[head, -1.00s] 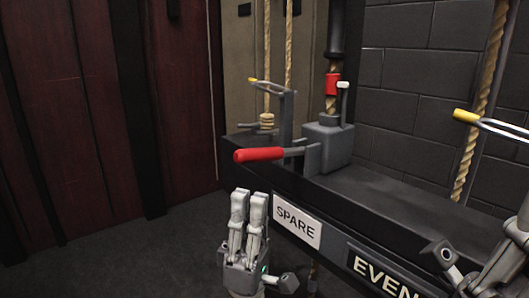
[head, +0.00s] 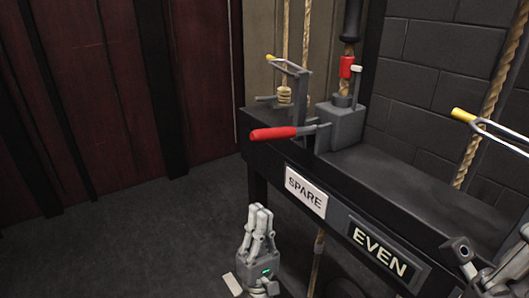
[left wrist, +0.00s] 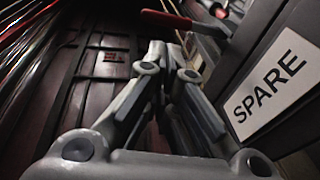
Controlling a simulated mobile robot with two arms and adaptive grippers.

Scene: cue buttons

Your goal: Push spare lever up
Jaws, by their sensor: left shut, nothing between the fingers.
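The spare lever (head: 272,133) has a red handle that sticks out to the left, roughly level, from a grey block (head: 340,125) on the black rail. The white SPARE label (head: 305,191) is on the rail's front below it. My left gripper (head: 262,212) is shut and empty, below the lever and left of the label, apart from both. In the left wrist view the red handle (left wrist: 166,19) shows beyond the fingertips (left wrist: 168,58), with the label (left wrist: 268,85) at right. Part of my right gripper (head: 462,250) shows at the lower right edge; its fingers are not clear.
An EVEN label (head: 379,249) is right of the SPARE label. Ropes (head: 492,110) run upright behind the rail, and a yellow-tipped lever (head: 466,115) stands at right. The dark floor (head: 130,240) left of the rail is clear.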

